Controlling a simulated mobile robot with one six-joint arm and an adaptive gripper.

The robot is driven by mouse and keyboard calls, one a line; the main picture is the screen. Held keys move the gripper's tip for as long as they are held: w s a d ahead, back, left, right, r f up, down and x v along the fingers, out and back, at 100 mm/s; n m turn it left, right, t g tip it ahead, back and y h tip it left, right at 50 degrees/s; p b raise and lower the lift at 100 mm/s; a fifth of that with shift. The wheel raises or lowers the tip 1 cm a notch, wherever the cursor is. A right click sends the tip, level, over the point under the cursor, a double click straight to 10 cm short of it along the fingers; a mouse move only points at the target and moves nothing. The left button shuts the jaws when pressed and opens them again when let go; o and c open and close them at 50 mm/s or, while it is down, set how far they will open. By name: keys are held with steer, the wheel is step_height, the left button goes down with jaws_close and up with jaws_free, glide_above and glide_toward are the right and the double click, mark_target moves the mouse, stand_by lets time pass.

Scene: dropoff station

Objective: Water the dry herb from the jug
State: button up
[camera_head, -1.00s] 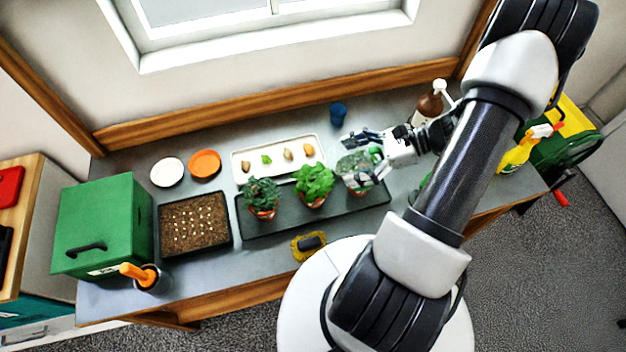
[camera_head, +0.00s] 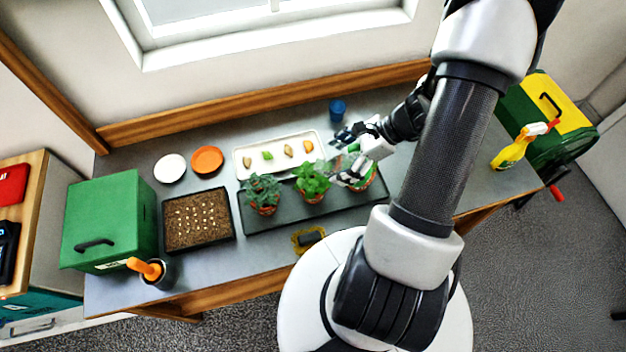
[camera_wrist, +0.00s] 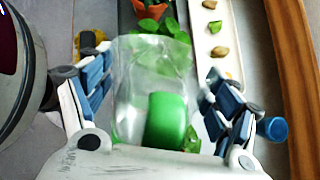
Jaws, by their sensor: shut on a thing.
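My gripper (camera_head: 345,160) is shut on a clear jug (camera_wrist: 128,75) with a green part, its fingers on either side in the wrist view. The jug is above the right end of a dark tray (camera_head: 262,221) holding potted herbs. A bluish-green herb (camera_head: 262,188) stands at the left and a bright green herb (camera_head: 312,178) in the middle. A right pot (camera_head: 366,183) is mostly hidden by my gripper. In the wrist view green leaves (camera_wrist: 153,27) show just beyond the jug. I cannot tell which herb is dry, nor see water clearly.
A white tray (camera_head: 247,170) with several small items lies behind the herbs, and a blue cup (camera_head: 337,110) stands behind my gripper. A seed tray (camera_head: 198,243), green box (camera_head: 108,222) and two small plates are left. A spray bottle (camera_head: 512,153) stands right. A yellow-black item (camera_head: 307,238) lies in front.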

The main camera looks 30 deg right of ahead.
steer(key=shift+a+f+g+h+p, duration=0.1)
steer(key=shift+f+g+h+p, duration=0.1)
steer(key=shift+g+h+p, duration=0.4)
stand_by(1.1)
steer(key=shift+s+d+f, duration=0.1)
steer(key=shift+s+d, duration=0.25)
steer(key=shift+d, duration=0.1)
stand_by(0.9)
steer(key=shift+w+a+h, duration=0.2)
steer(key=shift+w+h, duration=0.05)
steer(key=shift+h, duration=0.05)
stand_by(0.7)
